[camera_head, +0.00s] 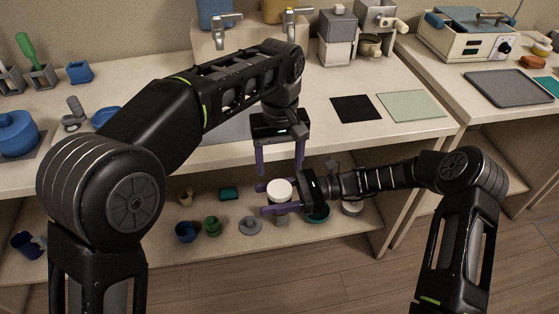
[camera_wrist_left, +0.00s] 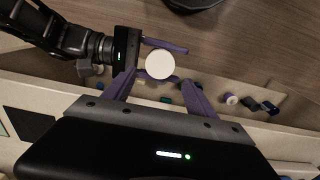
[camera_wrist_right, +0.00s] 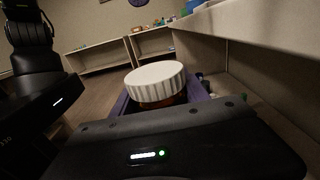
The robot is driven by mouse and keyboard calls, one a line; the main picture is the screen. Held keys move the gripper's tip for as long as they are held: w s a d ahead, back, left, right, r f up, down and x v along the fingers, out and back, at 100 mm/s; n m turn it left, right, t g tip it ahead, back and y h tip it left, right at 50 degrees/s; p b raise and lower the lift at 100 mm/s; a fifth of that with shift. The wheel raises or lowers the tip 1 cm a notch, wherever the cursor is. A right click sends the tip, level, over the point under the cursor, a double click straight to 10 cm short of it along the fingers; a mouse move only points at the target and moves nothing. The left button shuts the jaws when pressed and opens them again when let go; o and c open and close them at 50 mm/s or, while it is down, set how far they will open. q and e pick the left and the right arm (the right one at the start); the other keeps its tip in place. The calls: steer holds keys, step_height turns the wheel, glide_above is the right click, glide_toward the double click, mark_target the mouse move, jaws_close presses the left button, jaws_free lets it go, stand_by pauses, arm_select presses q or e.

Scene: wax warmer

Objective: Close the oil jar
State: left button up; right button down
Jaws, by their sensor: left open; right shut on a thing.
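The oil jar has a white ribbed lid (camera_wrist_right: 155,82) on an amber body (camera_wrist_right: 160,103), seen in the right wrist view. In the head view the white lid (camera_head: 279,190) shows between my right gripper's purple fingers. My right gripper (camera_head: 268,198) is shut on the jar and holds it upright in front of the table edge, above the lower shelf. My left gripper (camera_head: 281,172) is open, pointing down just above the lid. In the left wrist view the round white lid (camera_wrist_left: 160,64) lies beyond the left fingertips (camera_wrist_left: 160,80). Whether the lid is fully seated cannot be told.
The table carries a black mat (camera_head: 356,108), a pale green mat (camera_head: 411,106) and a blue pot (camera_head: 16,133).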

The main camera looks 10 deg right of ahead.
mark_target(280, 189)
arm_select(q)
steer(key=shift+f, duration=4)
steer(key=shift+c, duration=0.4)
steer(key=c, duration=1.2)
steer(key=m, duration=0.8)
steer(key=o, duration=1.5)
steer(key=shift+o, duration=0.2)
